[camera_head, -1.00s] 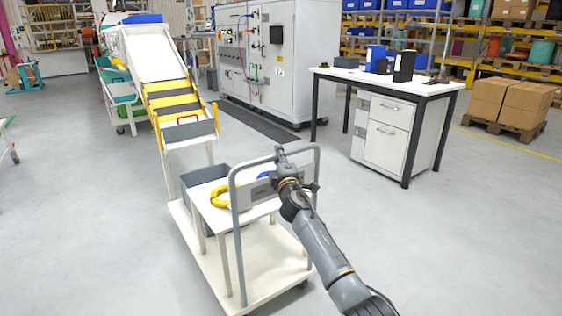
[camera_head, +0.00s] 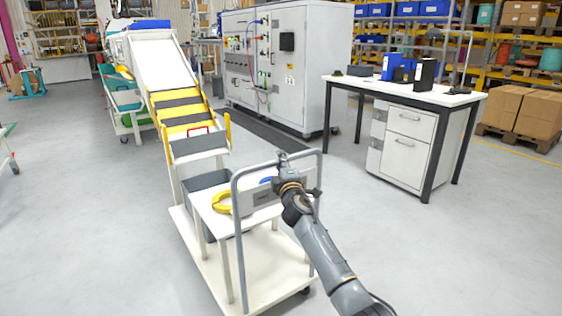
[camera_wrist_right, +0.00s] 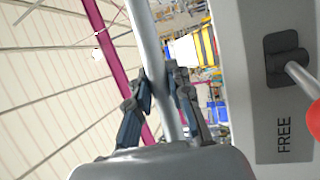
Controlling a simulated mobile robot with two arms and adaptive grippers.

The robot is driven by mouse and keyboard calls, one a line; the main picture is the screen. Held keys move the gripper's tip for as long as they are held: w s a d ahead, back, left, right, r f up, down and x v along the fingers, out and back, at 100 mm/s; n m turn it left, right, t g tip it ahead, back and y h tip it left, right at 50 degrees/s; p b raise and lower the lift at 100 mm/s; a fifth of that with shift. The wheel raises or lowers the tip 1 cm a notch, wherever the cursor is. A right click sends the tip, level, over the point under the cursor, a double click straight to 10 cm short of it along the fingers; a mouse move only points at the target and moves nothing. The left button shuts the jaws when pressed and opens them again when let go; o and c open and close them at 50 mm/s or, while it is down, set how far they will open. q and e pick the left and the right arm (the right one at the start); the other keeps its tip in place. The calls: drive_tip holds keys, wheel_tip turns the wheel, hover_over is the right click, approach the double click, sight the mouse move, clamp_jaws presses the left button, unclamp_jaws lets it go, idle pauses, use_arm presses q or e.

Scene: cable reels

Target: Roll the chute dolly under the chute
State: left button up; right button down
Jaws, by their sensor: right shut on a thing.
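The chute dolly is a white-decked cart (camera_head: 195,255) with a grey tube handle (camera_head: 237,240). It carries a grey bin (camera_head: 196,203) at its far end and a raised white shelf with a yellow ring (camera_head: 221,201) and a partly hidden blue ring. The chute (camera_head: 160,62) slopes down toward it, with yellow and dark bands and a grey lower end (camera_head: 198,142). In the picture this end is just above the bin; its exact overlap I cannot tell. My right gripper (camera_head: 284,166) is shut on the handle's top bar, also seen in the right wrist view (camera_wrist_right: 165,85). My left gripper is out of view.
A panel marked FREE (camera_wrist_right: 284,135) with a red-tipped lever is beside the bar in the wrist view. A white desk (camera_head: 400,92) with drawers stands to the right, a large grey cabinet (camera_head: 305,75) behind. A cart with teal bins (camera_head: 123,100) is left of the chute.

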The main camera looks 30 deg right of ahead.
drive_tip(key=shift+r, duration=0.15)
drive_tip(key=c, duration=1.4)
unclamp_jaws()
drive_tip(key=shift+w, duration=0.15)
drive_tip(key=shift+o, duration=1)
drive_tip(key=shift+w+f, duration=0.1)
drive_tip(key=shift+f, duration=0.1)
drive_tip(key=v, duration=1.2)
